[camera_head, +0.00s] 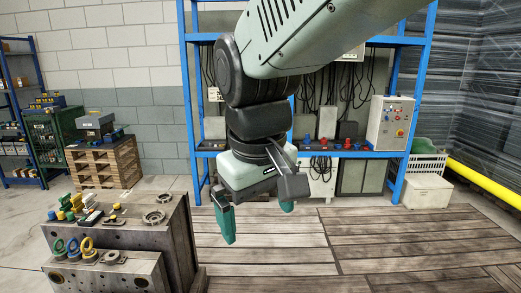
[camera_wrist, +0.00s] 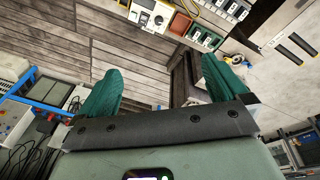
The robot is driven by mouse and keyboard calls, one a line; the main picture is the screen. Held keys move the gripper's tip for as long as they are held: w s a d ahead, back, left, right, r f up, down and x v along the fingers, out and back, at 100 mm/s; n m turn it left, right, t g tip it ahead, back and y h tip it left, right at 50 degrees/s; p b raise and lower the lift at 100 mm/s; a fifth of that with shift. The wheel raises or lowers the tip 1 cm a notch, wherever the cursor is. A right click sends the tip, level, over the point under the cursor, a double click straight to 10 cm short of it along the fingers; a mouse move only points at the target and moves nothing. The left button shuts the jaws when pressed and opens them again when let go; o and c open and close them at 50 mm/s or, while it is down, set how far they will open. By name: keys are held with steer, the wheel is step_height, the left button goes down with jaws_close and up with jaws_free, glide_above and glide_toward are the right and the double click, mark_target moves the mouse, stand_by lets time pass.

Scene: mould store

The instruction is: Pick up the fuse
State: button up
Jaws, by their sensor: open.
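My gripper (camera_head: 258,226) hangs in the middle of the head view, its two green fingers apart with nothing between them. In the wrist view, my gripper (camera_wrist: 161,68) is also open, with bare wooden boards showing between its fingers. A group of small parts lies on a metal mould block (camera_head: 178,225) to the left of my gripper. Among them is a small white-and-green piece (camera_head: 91,218); I cannot tell for certain which part is the fuse. My gripper is apart from the block and touches none of these parts.
Yellow and green parts (camera_head: 70,204) and a metal ring (camera_head: 153,217) sit on the block. Coloured eyebolts (camera_head: 73,247) stand on its lower front step. A blue shelf rack (camera_head: 187,100) stands behind my arm. The wooden floor (camera_head: 400,235) at right is clear.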

steer(key=s+d+r+m+t, duration=0.2)
steer(key=s+d+m, duration=0.3)
steer(key=s+d, duration=0.4)
steer(key=shift+d+m+t, duration=0.4)
steer(key=shift+d+t, duration=0.2)
steer(key=shift+d, duration=0.3)
steer(key=shift+s+d, duration=0.2)
steer(key=shift+s, duration=0.05)
steer(key=shift+c, duration=0.8)
steer(key=shift+s+d+f+m, duration=0.1)
steer(key=shift+s+m, duration=0.05)
steer(key=shift+m, duration=0.15)
steer(key=c, duration=0.4)
steer(key=shift+c, duration=0.2)
